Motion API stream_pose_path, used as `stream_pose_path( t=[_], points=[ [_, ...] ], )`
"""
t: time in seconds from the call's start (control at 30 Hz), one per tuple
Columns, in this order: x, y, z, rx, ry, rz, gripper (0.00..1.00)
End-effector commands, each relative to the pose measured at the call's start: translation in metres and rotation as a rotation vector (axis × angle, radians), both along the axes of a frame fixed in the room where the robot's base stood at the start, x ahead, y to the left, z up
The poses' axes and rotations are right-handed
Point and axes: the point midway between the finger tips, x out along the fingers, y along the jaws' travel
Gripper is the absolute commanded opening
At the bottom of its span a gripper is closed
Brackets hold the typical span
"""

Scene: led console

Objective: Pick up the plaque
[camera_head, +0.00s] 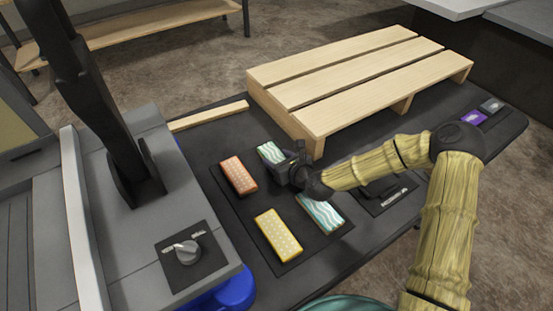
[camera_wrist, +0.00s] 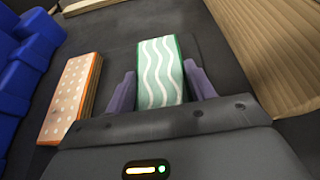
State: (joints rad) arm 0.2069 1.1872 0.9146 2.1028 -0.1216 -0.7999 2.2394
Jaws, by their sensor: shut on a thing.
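A green block-like plaque with white wavy lines (camera_wrist: 158,70) sits between the two fingers of my gripper (camera_wrist: 163,80) in the wrist view. My gripper (camera_head: 287,168) is shut on it. In the head view the green plaque (camera_head: 270,152) shows just beyond the gripper, partly hidden, over the far end of the dark mat (camera_head: 250,210). I cannot tell whether it is lifted off the mat. An orange dotted block (camera_head: 238,175) lies to its left, and also shows in the wrist view (camera_wrist: 72,98).
A wooden pallet (camera_head: 360,78) stands close behind the gripper. A wooden strip (camera_head: 208,115) lies left of it. A grey console with a knob (camera_head: 187,251) is at the left. Purple (camera_head: 473,117) and grey (camera_head: 491,104) pieces lie at the far right.

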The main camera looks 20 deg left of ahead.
Motion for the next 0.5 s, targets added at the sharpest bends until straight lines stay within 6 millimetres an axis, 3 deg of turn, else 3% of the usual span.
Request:
stream_pose_path(
  t=[0.23,0.5],
  points=[
    [0.001,0.000,0.024,0.001,-0.004,-0.001,0.30],
    [0.001,0.000,0.077,0.001,-0.004,-0.001,0.30]
  ],
)
